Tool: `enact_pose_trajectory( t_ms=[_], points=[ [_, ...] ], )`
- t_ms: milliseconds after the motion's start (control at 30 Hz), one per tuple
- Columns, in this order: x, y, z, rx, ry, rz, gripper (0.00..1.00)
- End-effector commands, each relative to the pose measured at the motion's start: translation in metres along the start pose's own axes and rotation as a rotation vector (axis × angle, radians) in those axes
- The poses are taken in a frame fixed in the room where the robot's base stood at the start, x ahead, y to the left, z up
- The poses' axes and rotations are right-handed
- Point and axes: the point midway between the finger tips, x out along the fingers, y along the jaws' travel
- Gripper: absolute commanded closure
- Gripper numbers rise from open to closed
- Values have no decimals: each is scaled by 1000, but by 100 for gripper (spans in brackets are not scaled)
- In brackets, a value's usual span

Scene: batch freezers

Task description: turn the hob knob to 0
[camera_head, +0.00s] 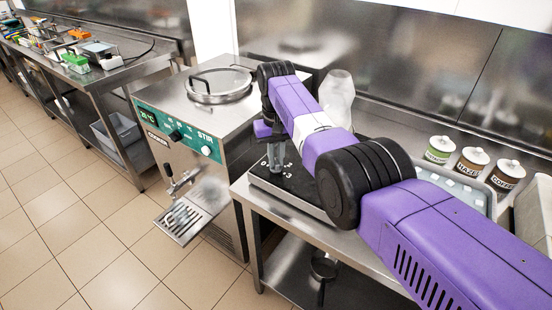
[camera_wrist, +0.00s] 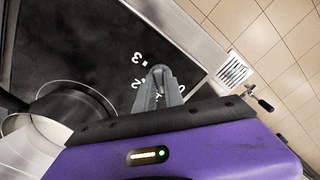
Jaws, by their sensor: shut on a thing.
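The black hob (camera_head: 290,196) sits on the steel table at the middle of the head view, partly hidden by my arm. Its dark glass (camera_wrist: 75,45) fills the left of the wrist view. My gripper (camera_head: 276,160) points down at the hob's control end, and its grey fingers (camera_wrist: 160,88) show in the wrist view. The fingers are shut on the hob knob, which is mostly hidden by them. White printed digits ring the knob; a 3 and a 2 are readable in the wrist view. I cannot tell where the knob points.
The batch freezer (camera_head: 195,125) stands left of the hob, with a drip tray (camera_head: 183,218) in front. A round shiny vessel (camera_wrist: 68,105) is close by in the wrist view. Labelled jars (camera_head: 471,163) stand at the back right. Tiled floor (camera_head: 75,210) is free at the left.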

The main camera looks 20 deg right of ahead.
Motion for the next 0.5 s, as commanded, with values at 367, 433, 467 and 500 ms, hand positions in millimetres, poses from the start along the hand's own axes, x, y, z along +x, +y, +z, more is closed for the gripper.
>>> enact_pose_trajectory(
  t_ms=[367,433,467,500],
  points=[
    [0,0,0,-351,1,0,100],
    [0,0,0,-410,1,0,100],
    [0,0,0,-433,1,0,100],
    [0,0,0,-464,1,0,100]
  ],
)
